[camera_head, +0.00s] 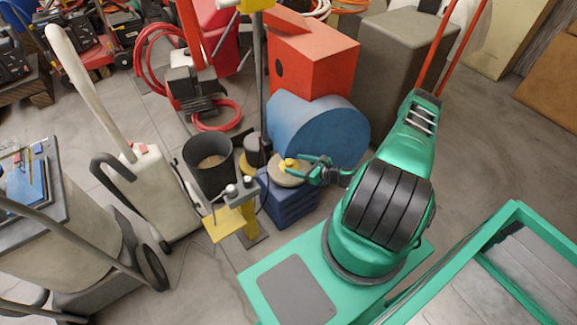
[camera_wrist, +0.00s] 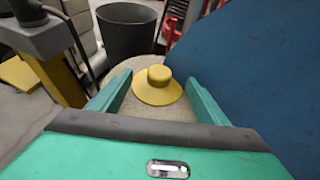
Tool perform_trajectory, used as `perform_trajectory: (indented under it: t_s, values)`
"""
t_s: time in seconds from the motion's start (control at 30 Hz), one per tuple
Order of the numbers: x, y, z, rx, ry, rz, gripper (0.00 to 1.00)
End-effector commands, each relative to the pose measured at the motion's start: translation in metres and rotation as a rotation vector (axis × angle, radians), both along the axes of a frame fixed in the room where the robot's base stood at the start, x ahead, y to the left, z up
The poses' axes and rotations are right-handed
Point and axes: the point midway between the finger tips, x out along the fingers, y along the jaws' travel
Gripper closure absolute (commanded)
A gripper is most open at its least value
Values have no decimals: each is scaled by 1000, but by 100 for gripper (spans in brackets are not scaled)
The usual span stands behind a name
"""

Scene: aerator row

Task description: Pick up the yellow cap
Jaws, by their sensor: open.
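The yellow cap (camera_wrist: 157,92) has a wide round brim and a short raised crown. It rests upright on a beige round top (camera_wrist: 185,110) in the wrist view. In the head view the cap (camera_head: 288,163) is small, on the same beige disc (camera_head: 285,178) above a blue block (camera_head: 287,203). My green gripper (camera_wrist: 157,82) is open, with one finger on each side of the cap. Gaps show between the brim and the fingers. In the head view my gripper (camera_head: 304,168) reaches in from the right at the cap.
A large blue rounded body (camera_head: 317,128) stands right behind the disc, close to my right finger in the wrist view. A black bin (camera_head: 209,165) is left of it. A yellow post with a small dark top (camera_head: 236,190) stands near at front left. Open floor lies farther right.

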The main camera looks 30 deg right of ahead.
Motion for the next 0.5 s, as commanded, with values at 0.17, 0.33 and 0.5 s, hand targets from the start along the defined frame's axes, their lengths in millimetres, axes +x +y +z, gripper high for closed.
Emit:
perform_trajectory:
  t_s: [0.17,0.33,0.5]
  values:
    - [20,7,-8,-1,-1,3,32]
    - [38,13,-16,-2,0,2,32]
    - [45,15,-18,-1,0,0,32]
